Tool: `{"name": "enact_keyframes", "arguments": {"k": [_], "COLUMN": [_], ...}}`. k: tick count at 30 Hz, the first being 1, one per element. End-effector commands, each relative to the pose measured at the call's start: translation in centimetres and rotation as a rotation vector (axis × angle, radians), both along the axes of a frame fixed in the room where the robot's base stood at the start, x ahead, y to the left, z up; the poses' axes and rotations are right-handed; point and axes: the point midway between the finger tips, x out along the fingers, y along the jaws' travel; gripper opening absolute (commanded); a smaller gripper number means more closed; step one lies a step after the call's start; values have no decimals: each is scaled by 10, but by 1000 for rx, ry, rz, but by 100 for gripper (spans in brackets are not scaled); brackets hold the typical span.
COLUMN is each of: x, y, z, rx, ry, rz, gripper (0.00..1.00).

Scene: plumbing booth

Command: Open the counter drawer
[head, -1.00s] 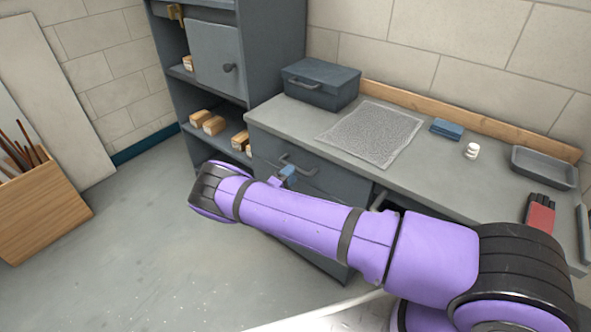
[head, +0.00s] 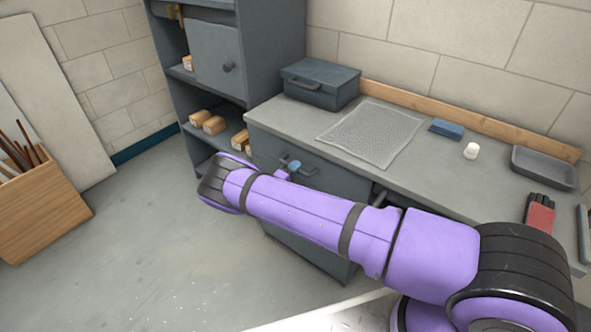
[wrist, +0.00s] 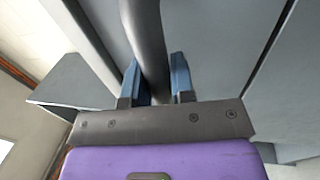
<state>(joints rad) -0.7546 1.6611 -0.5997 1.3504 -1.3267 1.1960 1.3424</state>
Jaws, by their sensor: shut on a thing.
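The counter drawer (head: 335,179) is a grey front under the left end of the counter, and it looks closed. Its dark bar handle (head: 307,172) sticks out from the front. In the wrist view the handle (wrist: 146,38) runs down between the two blue fingers of my gripper (wrist: 157,78). My gripper is shut on this bar. In the head view only a small blue part of my gripper (head: 294,166) shows at the handle; my purple arm hides the rest and part of the cabinet front below.
Open floor (head: 150,245) lies left of the cabinet.

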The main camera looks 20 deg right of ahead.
Motion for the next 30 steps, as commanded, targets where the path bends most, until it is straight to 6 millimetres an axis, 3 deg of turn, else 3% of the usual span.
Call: {"name": "enact_keyframes", "arguments": {"k": [8,24,30], "x": [-13,-107,-134], "y": [19,147,184], "z": [0,-1,-1], "rx": [0,1,1], "ry": [0,2,2], "rz": [2,3,2], "gripper": [0,0,0]}}
